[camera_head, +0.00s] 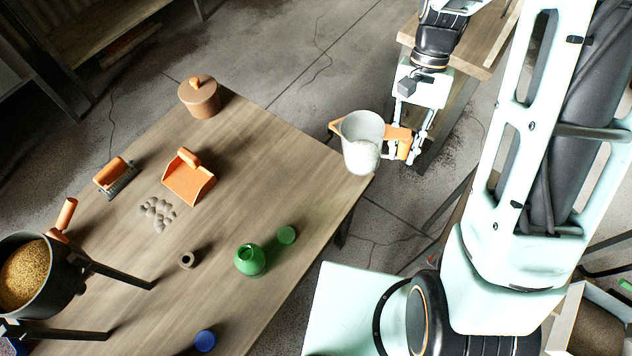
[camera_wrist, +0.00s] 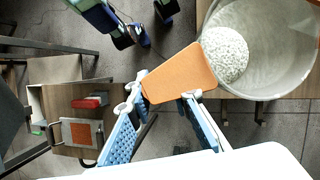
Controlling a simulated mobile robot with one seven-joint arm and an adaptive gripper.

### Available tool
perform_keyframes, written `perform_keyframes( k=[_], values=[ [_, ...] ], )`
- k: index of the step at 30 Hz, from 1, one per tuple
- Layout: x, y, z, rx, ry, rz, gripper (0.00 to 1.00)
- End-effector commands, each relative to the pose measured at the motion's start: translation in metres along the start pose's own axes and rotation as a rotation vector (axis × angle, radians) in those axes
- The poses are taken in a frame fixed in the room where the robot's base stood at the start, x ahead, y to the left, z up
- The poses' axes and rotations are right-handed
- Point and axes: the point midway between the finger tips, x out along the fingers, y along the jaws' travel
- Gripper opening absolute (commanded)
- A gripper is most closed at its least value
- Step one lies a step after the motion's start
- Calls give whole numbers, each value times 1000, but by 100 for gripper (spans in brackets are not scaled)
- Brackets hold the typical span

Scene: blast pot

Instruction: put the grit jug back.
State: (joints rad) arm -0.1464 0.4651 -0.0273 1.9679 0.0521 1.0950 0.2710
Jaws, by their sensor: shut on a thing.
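The grit jug (camera_head: 360,128) is a pale grey, see-through pitcher with an orange handle and an orange spout. It is tilted, at the right corner of the wooden table (camera_head: 300,165); I cannot tell whether it touches the table. My gripper (camera_head: 405,146) is shut on the jug's orange handle. In the wrist view the jug (camera_wrist: 290,75) fills the upper right, with white grit (camera_wrist: 225,54) gathered at one side inside. The handle (camera_wrist: 180,74) lies between my gripper's blue-padded fingers (camera_wrist: 166,112).
A pot of grain (camera_head: 25,275) on black legs stands at the left. A lidded clay pot (camera_head: 200,100), a brush (camera_head: 115,175), an orange dustpan (camera_head: 188,180), pebbles (camera_head: 158,212), a green bottle (camera_head: 250,260) and a blue cap (camera_head: 205,340) are on the table. Another wooden bench (camera_head: 485,50) is behind my arm.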

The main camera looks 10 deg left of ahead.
Motion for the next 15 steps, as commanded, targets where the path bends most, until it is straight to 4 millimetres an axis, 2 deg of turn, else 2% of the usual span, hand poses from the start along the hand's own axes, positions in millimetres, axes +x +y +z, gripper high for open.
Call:
perform_keyframes(
  k=[1, 6, 12, 15],
  values=[
    [21, -6, 10, 31, -6, -25, 0],
    [62, -22, 46, 147, -21, -117, 0],
    [100, -33, 81, 265, -30, -207, 0],
    [112, -36, 93, 305, -32, -237, 0]
  ],
)
